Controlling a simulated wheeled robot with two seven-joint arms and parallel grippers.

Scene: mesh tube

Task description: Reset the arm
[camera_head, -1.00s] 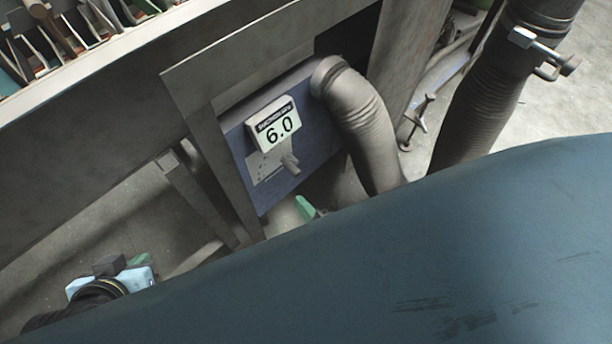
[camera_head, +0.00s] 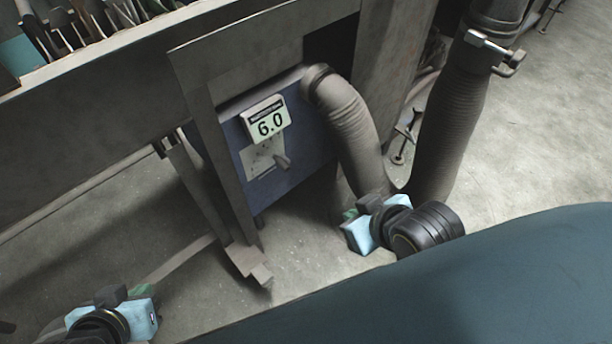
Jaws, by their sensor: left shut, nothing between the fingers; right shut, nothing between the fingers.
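My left gripper (camera_head: 126,293) is at the lower left, a light blue body with dark and green fingers. It is shut and empty over the grey floor. My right gripper (camera_head: 358,209) is just right of the middle, in front of the ribbed hose's lower end. It is shut and holds nothing; I cannot tell whether it touches the hose. A blue box (camera_head: 300,168) with a white display (camera_head: 266,119) reading 6.0 stands behind both, inside a grey metal frame (camera_head: 213,130).
The grey ribbed hose (camera_head: 350,120) bends down from the box. A thicker dark hose (camera_head: 447,125) with a metal clamp (camera_head: 490,48) stands to its right. A large teal curved surface (camera_head: 490,285) fills the lower right. Bare floor (camera_head: 545,130) shows at the right.

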